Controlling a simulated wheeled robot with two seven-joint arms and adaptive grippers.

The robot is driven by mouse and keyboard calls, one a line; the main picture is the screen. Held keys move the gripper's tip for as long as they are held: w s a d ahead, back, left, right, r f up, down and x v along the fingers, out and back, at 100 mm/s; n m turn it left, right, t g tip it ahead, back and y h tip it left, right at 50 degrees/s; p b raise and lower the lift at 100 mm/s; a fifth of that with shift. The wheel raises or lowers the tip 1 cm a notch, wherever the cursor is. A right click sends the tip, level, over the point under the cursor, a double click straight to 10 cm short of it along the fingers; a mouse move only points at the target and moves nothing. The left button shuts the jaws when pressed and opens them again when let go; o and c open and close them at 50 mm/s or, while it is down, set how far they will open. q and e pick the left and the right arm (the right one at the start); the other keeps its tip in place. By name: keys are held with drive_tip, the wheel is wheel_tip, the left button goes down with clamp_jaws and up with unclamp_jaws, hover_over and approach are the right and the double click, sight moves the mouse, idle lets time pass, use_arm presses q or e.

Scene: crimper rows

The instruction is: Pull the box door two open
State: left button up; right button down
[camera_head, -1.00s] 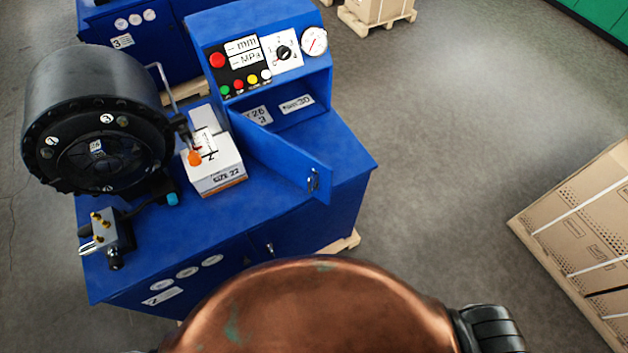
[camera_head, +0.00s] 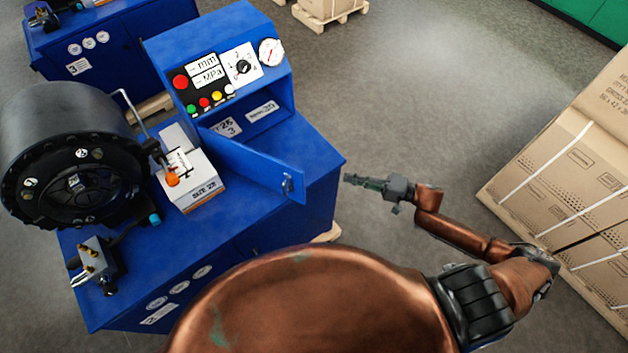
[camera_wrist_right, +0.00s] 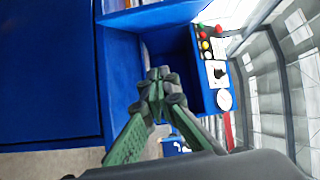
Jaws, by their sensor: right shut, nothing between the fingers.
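The box door (camera_head: 250,165) is a blue panel on the crimper labelled 2. It stands swung out from the box under the control panel, with a small handle (camera_head: 287,185) near its free end. The open box (camera_head: 262,117) shows labels inside. My right gripper (camera_head: 350,179) is shut and empty, to the right of the handle and apart from it in the head view. In the right wrist view my right gripper's green fingers (camera_wrist_right: 158,75) meet at their tips, in front of the blue machine. My left gripper is not in view.
A black crimping head (camera_head: 65,150), a white carton (camera_head: 192,180) and a small valve block (camera_head: 97,262) are on the blue cabinet top (camera_head: 150,230). A large strapped carton stack (camera_head: 570,190) stands at the right. The floor between is clear.

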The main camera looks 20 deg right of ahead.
drive_tip(key=w+a+r+g+p, duration=0.1)
drive_tip(key=a+p, duration=0.2)
drive_tip(key=a, duration=0.9)
drive_tip(key=shift+a+r+y, duration=0.3)
drive_tip(key=shift+r+y, duration=0.1)
